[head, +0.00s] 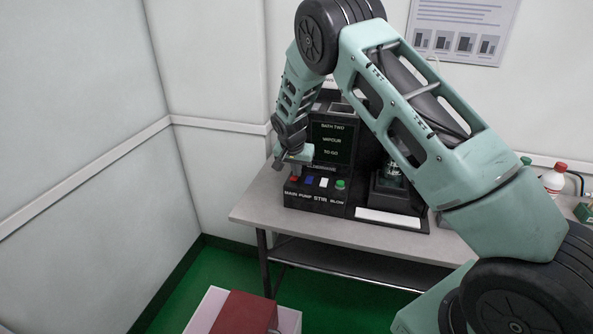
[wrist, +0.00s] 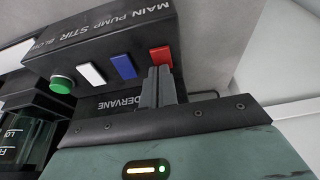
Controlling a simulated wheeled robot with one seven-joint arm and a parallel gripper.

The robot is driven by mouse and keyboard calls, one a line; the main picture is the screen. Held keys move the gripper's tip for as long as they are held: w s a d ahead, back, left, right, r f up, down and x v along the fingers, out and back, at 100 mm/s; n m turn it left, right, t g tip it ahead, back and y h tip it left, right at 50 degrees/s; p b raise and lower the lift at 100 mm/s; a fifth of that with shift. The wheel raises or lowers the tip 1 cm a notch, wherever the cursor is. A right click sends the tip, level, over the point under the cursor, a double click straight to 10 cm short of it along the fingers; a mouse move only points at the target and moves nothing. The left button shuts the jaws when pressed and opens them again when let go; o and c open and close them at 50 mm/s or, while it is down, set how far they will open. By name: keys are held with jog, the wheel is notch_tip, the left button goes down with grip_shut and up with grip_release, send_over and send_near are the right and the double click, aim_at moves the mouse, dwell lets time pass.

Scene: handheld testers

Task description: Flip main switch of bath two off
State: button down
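The bath two unit (head: 333,146) is a black box on the table, with a screen reading BATH TWO. Its front panel carries the red MAIN switch (head: 294,179), a blue PUMP switch (head: 309,181), a white STIR switch (head: 323,183) and a green BLOW button (head: 340,184). In the wrist view the red switch (wrist: 161,57) is just beyond the fingertips of my gripper (wrist: 159,72). The two grey fingers are together with nothing between them. They overlap the switch's near edge; I cannot tell whether they touch it. My gripper (head: 294,168) is above the red switch in the head view.
A glass vessel (head: 391,172) stands in a black holder right of the panel, partly behind my arm. A white bottle with a red cap (head: 553,179) is at the far right of the table (head: 262,205). A red and white box (head: 245,314) is below, in front.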

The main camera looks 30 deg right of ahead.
jog(key=shift+s+f, duration=0.1)
jog(key=shift+f, duration=0.1)
jog(key=shift+s+a+f, duration=0.1)
jog(key=shift+s+a, duration=0.55)
jog(key=shift+a, duration=0.05)
